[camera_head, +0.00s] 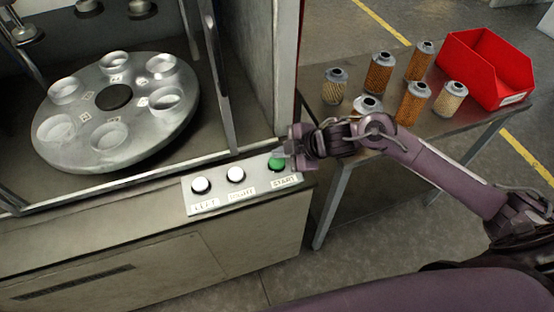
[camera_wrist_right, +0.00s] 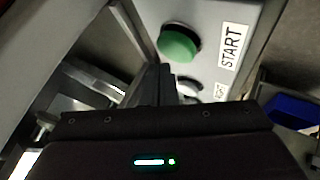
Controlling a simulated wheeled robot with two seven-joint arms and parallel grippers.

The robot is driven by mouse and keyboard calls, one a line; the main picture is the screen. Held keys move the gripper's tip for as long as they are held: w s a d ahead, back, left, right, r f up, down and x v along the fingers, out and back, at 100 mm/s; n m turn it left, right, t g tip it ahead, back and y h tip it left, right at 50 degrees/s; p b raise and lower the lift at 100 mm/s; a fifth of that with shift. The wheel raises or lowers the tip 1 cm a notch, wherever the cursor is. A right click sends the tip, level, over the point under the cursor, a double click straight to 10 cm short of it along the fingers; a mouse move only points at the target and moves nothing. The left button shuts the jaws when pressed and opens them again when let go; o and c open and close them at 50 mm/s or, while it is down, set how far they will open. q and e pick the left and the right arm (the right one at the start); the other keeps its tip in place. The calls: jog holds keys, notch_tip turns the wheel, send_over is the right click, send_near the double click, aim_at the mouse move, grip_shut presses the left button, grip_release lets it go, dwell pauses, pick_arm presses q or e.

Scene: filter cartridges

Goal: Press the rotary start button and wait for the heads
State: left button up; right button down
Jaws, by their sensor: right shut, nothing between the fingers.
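The green start button (camera_head: 277,163) is at the right end of the grey button panel (camera_head: 220,205), above a label that reads START. In the right wrist view the green button (camera_wrist_right: 178,44) shows just beyond the fingertips. My right gripper (camera_head: 284,150) is shut and empty, its tip at the button's upper right edge in the head view. I cannot tell whether it touches the button. The rotary table (camera_head: 113,98) in the machine has several empty round cups. My left gripper is not in view.
Two white buttons (camera_head: 201,185) sit left of the green one. A side table (camera_head: 440,125) at the right holds several filter cartridges (camera_head: 380,73) and a red bin (camera_head: 484,65). A machine frame post (camera_head: 284,70) stands close behind my right gripper.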

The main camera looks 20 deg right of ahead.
aim_at(281, 162)
jog(key=shift+f, duration=0.15)
dwell(0.5)
jog(key=shift+f, duration=0.3)
jog(key=shift+f+b, duration=0.5)
jog(key=shift+f, duration=0.1)
dwell(0.6)
dwell(0.4)
jog(key=shift+r+p, duration=1.05)
notch_tip(281, 162, up, 5)
jog(key=p, duration=0.5)
